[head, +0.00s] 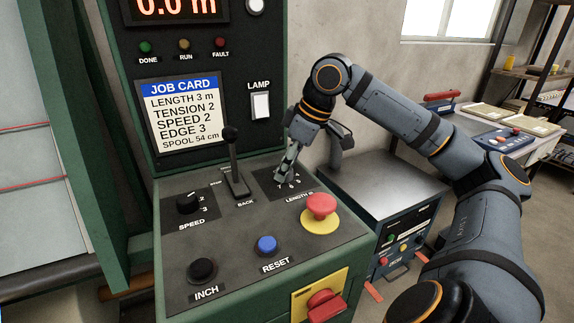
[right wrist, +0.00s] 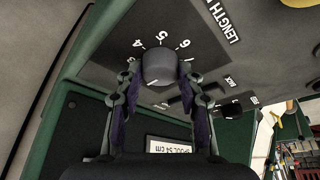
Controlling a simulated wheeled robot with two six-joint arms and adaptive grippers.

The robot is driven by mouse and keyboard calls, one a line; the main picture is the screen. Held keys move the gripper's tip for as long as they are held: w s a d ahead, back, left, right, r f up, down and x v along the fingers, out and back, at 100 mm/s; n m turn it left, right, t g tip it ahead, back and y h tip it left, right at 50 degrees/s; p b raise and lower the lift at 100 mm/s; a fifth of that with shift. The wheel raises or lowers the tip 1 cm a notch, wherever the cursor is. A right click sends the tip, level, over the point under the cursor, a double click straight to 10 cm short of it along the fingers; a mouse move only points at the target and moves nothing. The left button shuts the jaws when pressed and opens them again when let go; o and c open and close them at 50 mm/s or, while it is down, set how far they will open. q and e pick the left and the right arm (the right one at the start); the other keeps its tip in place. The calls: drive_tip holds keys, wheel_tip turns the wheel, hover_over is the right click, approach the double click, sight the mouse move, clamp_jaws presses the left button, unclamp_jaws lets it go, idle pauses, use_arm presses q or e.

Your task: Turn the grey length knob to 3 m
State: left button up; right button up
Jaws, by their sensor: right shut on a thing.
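The grey length knob (right wrist: 158,68) sits on a dark dial plate (right wrist: 120,40) with white numbers around it; 4, 5 and 6 can be read in the right wrist view. My right gripper (right wrist: 158,77) is shut on the knob, one finger on each side. I cannot tell for sure which number the knob points at. In the head view my right gripper (head: 284,170) comes down onto the length dial (head: 303,185) and hides most of the knob. My left gripper is not in view. The job card (head: 184,110) reads LENGTH 3 m.
The black lever (head: 235,165) stands just left of the gripper. A red mushroom button (head: 321,206) is in front of the dial. The speed knob (head: 189,202), blue reset button (head: 267,244) and black inch button (head: 202,269) share the panel. The display (head: 176,8) reads 0.0 m.

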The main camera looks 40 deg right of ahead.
drive_tip(key=shift+c, duration=0.5)
drive_tip(key=shift+a+r+m+h, duration=0.1)
drive_tip(key=shift+m+h, duration=0.3)
drive_tip(key=shift+m, duration=0.6)
drive_tip(key=shift+r+m+t+h+p, duration=0.1)
drive_tip(key=shift+m+t+h+p, duration=0.2)
drive_tip(key=shift+m+p, duration=0.5)
drive_tip(key=m+h+p, duration=0.1)
drive_tip(key=m+p, duration=0.2)
drive_tip(key=shift+a+m, duration=0.15)
drive_tip(key=shift+m, duration=0.25)
drive_tip(key=shift+a+m+h+p, duration=0.1)
drive_tip(key=shift+m+h+p, duration=0.2)
drive_tip(key=shift+p, duration=0.15)
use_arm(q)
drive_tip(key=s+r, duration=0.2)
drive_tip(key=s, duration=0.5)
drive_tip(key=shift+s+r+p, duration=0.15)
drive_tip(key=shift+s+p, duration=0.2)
use_arm(e)
drive_tip(key=shift+m, duration=0.3)
use_arm(q)
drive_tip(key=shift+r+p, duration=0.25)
drive_tip(key=shift+p, duration=0.05)
use_arm(e)
drive_tip(key=shift+f, duration=0.2)
